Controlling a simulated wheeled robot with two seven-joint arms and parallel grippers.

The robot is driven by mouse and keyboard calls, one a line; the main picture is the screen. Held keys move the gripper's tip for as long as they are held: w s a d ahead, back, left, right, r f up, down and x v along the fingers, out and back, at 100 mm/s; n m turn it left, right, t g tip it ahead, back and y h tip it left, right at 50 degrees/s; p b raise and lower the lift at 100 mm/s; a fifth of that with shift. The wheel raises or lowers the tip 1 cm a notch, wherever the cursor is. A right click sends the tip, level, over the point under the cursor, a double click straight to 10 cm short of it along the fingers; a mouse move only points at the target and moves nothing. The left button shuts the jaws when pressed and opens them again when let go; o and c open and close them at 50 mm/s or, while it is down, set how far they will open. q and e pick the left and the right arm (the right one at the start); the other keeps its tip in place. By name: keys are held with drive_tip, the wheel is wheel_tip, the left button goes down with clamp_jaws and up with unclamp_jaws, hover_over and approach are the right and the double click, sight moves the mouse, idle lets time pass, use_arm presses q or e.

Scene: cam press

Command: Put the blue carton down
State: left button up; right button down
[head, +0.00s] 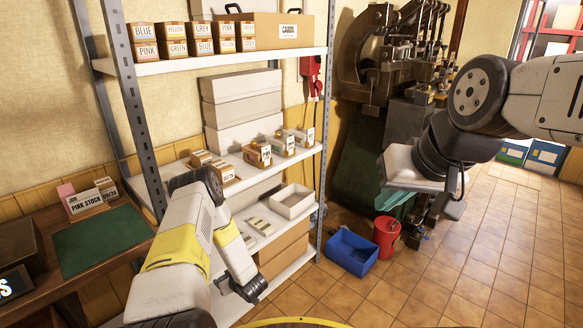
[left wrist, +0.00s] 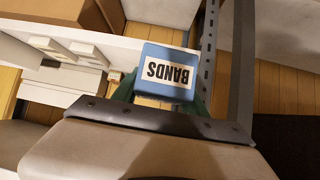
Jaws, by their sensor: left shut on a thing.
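The blue carton (left wrist: 167,60), labelled BANDS, shows upside down in the left wrist view. My left gripper (left wrist: 162,97) is shut on it, with its dark green fingers on either side. The carton appears near a white shelf board (left wrist: 120,45) and a grey rack post (left wrist: 210,45). I cannot tell whether it touches the board. In the head view my left arm reaches to the lower part of the rack, and the fingers and carton are hidden there.
The rack's middle shelf (head: 180,172) holds several small labelled cartons. A lower shelf carries small pale boxes (head: 260,227) and an open white tray (head: 292,203). A blue bin (head: 350,252) and red bucket (head: 386,236) stand on the floor. Open floor lies at the right.

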use_arm(q)
drive_tip(key=w+d+r+m+t+h, duration=0.1)
drive_tip(key=w+d+r+m+h, duration=0.2)
drive_tip(key=r, duration=0.8)
drive_tip(key=w+d+r+m+t+h, duration=0.15)
drive_tip(key=d+r, duration=0.35)
drive_tip(key=r, duration=0.6)
drive_tip(key=s+d+r+m+h, duration=0.3)
drive_tip(key=s+r, duration=0.5)
drive_tip(key=r, duration=0.4)
drive_tip(key=shift+s+d+r+m, duration=0.4)
drive_tip(key=shift+d+m, duration=0.25)
drive_tip(key=shift+d, duration=0.2)
drive_tip(key=shift+t, duration=0.25)
